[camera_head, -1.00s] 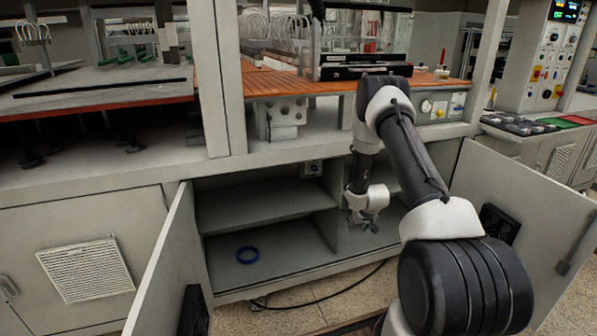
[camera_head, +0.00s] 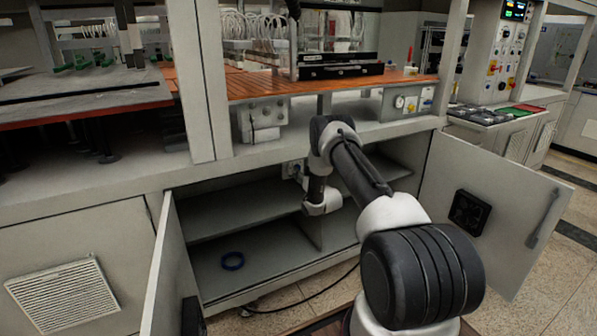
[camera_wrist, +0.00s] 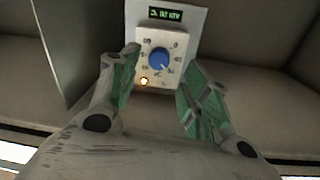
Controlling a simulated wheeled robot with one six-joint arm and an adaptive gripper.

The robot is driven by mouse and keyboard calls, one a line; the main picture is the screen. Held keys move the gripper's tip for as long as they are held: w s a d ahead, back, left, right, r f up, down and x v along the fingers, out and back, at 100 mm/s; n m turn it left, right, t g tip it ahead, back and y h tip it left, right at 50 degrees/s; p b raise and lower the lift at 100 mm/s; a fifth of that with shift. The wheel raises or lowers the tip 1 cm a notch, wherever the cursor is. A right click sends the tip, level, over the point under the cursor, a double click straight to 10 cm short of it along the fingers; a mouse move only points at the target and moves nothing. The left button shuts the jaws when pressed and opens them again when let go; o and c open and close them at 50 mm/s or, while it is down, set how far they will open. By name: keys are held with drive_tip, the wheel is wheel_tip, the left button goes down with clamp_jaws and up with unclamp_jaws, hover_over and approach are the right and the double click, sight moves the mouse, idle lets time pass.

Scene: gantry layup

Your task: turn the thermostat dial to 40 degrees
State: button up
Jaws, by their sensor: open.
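The thermostat (camera_wrist: 181,48) is a pale box with a scale, a small dark display with green text above it, and a lit orange lamp at its lower left. Its blue dial (camera_wrist: 159,60) is round, with a light mark toward its lower right; the scale numbers are too small to read surely. My gripper (camera_wrist: 159,75) is open in the wrist view, one green-padded finger on each side of the dial, apart from it. In the head view the thermostat (camera_head: 294,170) shows small inside the open cabinet, beside my arm; my fingers are hidden there.
The cabinet has a shelf (camera_head: 245,212) and a divider close to my arm. The right door (camera_head: 485,195) and left door (camera_head: 172,270) stand open. A black cable (camera_head: 300,302) runs along the floor.

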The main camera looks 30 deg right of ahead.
drive_tip(key=shift+w+d, duration=0.1)
drive_tip(key=shift+w, duration=2.05)
clamp_jaws()
